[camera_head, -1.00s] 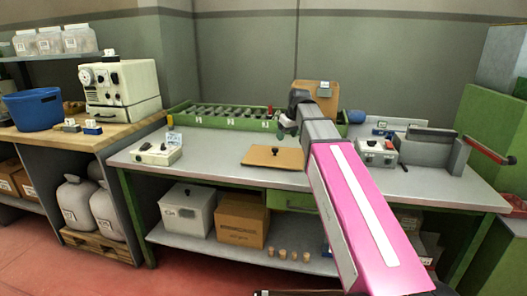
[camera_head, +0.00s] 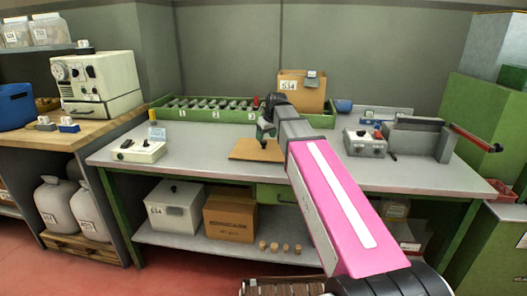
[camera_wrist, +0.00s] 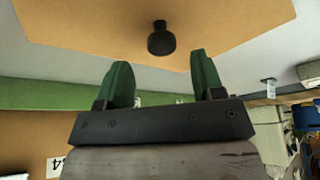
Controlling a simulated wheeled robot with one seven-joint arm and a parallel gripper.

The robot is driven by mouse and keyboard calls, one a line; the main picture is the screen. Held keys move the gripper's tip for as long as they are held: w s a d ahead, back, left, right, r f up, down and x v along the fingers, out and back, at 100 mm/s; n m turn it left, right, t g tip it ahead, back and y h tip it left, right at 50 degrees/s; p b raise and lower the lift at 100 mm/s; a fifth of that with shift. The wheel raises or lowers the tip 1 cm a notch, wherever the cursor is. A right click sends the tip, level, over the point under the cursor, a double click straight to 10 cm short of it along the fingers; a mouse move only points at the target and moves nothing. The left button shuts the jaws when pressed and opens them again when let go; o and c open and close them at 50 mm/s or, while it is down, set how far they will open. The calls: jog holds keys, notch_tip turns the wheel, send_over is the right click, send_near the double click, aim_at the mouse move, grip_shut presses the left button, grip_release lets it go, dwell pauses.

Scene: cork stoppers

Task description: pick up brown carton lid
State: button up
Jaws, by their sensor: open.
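The brown carton lid (camera_head: 243,152) lies flat on the grey workbench, left of its middle. In the wrist view the lid (camera_wrist: 215,25) fills the upper part, with its black round knob (camera_wrist: 161,40) showing clearly. My gripper (camera_head: 265,134) is over the lid in the head view, and its end hides part of the lid and knob. In the wrist view my gripper's green fingers (camera_wrist: 161,70) are spread apart and empty. The knob lines up with the gap between them, just beyond the fingertips.
A brown carton labelled 534 (camera_head: 303,92) stands behind my arm. A green roller rack (camera_head: 205,112) runs along the back. A white device (camera_head: 139,150) sits left of the lid, and a grey box with knobs (camera_head: 364,143) sits to the right. Bench surface beside the lid is clear.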

aim_at(264, 142)
jog(key=x, duration=0.4)
jog(key=shift+s+f, duration=0.2)
jog(key=shift+f, duration=0.05)
jog(key=c, duration=1)
jog(key=shift+r, duration=0.2)
